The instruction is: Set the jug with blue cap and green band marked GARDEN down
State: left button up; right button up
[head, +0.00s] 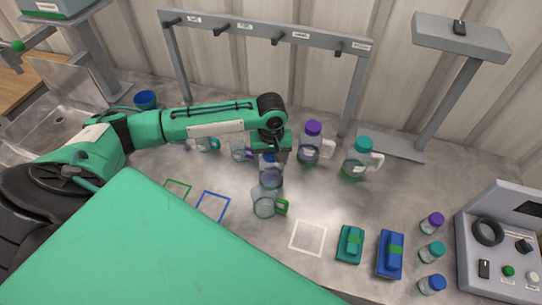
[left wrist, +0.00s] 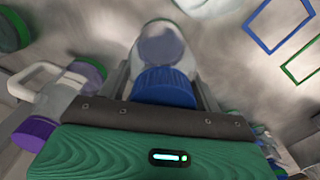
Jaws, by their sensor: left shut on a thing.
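My left gripper (head: 270,152) is shut on a clear jug with a blue cap (head: 271,174), which shows just below the fingers in the head view. In the left wrist view the jug's blue cap (left wrist: 165,87) and clear body (left wrist: 160,45) lie between the two fingers of the left gripper (left wrist: 164,72). My right gripper is not in view.
A clear beaker with a green handle (head: 265,203) is close in front of the held jug. A purple-capped jug (head: 311,146) and a teal-capped jug (head: 358,160) stand to the right. White (head: 308,237), blue (head: 212,206) and green (head: 178,189) outlines mark the bench. A hook rail (head: 262,31) spans behind.

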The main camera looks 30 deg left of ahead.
pick_arm(q)
jog(key=shift+f, duration=0.15)
jog(key=o, duration=1.1)
